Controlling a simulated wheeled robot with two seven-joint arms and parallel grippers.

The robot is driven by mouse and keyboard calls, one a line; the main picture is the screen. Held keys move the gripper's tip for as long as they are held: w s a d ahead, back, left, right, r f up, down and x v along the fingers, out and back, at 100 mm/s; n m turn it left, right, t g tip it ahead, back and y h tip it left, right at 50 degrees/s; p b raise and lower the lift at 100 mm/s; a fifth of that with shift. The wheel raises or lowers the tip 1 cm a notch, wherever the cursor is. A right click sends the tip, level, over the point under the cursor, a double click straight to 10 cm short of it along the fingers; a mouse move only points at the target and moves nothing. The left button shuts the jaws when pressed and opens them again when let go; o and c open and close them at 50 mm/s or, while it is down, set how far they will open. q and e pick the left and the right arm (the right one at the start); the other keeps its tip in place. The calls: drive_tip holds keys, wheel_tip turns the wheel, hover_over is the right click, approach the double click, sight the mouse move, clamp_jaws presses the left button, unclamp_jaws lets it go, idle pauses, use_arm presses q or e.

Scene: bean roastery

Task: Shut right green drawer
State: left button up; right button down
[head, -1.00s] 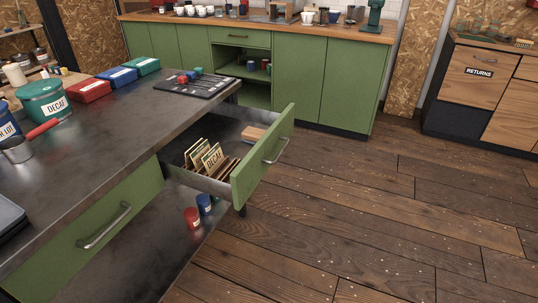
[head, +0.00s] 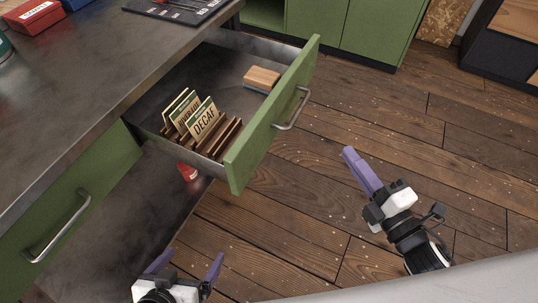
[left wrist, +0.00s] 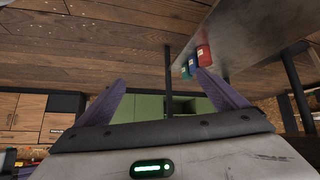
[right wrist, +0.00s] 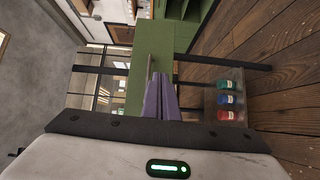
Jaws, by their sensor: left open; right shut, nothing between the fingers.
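The right green drawer (head: 272,120) stands pulled out from the metal-topped table, with a bar handle (head: 291,108) on its front. It holds upright wooden cards, one reading DECAF (head: 204,121), and a tan block (head: 262,78). My right gripper (head: 350,153) is shut and empty, over the floor to the right of the drawer front, apart from it. Its purple fingers (right wrist: 160,100) are together in the right wrist view, in front of a green panel (right wrist: 150,58). My left gripper (head: 190,262) is open and empty at the bottom of the head view, nearer than the drawer.
A shut green drawer (head: 68,215) with a handle is at the left of the table (head: 95,75). Small canisters stand on the low shelf, including a red one (left wrist: 204,55). Green cabinets (head: 345,25) stand behind. Wooden floor (head: 455,135) on the right is clear.

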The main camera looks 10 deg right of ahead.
drive_tip(key=s+a+r+n+g+y+b, duration=0.1)
drive_tip(key=a+r+n+g+y+b, duration=0.15)
drive_tip(key=n+y, duration=0.85)
drive_tip(key=n+g+h, duration=0.1)
drive_tip(key=n+g, duration=0.4)
drive_tip(key=n, duration=1)
approach(261, 147)
drive_tip(key=x, duration=0.5)
drive_tip(key=shift+w+a+r+p, duration=0.1)
drive_tip(key=shift+a+r+p, duration=0.05)
drive_tip(key=shift+a+p, duration=0.2)
drive_tip(key=shift+w+a, duration=0.2)
drive_tip(key=shift+a, duration=0.1)
